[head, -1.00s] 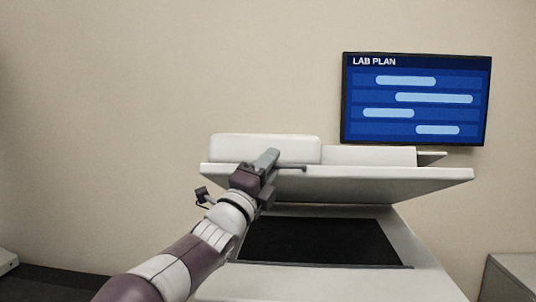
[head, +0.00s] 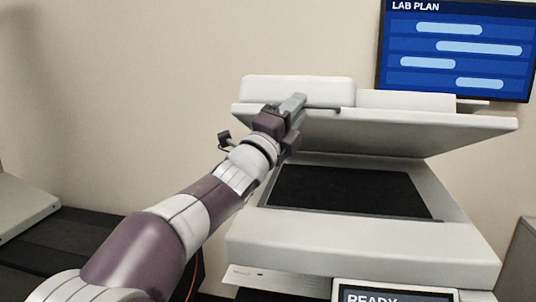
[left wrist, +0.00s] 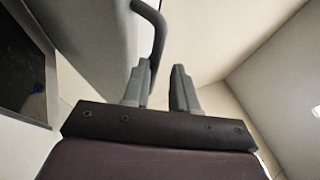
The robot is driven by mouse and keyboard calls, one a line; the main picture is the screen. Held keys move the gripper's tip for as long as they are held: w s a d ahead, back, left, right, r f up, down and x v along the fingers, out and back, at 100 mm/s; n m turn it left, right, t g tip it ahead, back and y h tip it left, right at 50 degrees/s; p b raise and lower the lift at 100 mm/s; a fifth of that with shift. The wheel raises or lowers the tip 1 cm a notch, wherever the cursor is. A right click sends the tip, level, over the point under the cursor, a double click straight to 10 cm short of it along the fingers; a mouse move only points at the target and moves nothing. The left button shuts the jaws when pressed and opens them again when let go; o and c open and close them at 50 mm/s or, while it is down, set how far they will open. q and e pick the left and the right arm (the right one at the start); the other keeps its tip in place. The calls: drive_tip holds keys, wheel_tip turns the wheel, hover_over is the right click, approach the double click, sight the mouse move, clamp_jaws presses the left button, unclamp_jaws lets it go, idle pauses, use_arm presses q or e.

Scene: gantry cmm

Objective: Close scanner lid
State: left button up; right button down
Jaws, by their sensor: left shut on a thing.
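The white scanner lid (head: 430,128) stands partly raised, tilted above the scanner body (head: 350,247). The dark scanning bed (head: 345,191) shows in the gap beneath it. A thin dark handle (head: 322,108) runs along the lid's front. My left gripper (head: 295,104) is at the handle's left part, shut on it. In the left wrist view, the two fingers (left wrist: 163,85) are close to the curved dark handle (left wrist: 152,30), beside the pale lid surface (left wrist: 95,45); the contact itself is partly hidden. My right gripper is not in view.
A wall screen reading LAB PLAN (head: 455,50) hangs behind the scanner. A small display reading READY (head: 395,294) is at the scanner's front. A pale object (head: 25,208) stands on the dark surface at left; a grey block edges in at right.

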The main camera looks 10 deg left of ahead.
use_arm(q)
drive_tip(key=b+v, duration=0.7)
drive_tip(key=v, duration=0.4)
drive_tip(key=shift+s+b, duration=0.2)
drive_tip(key=shift+b, duration=0.1)
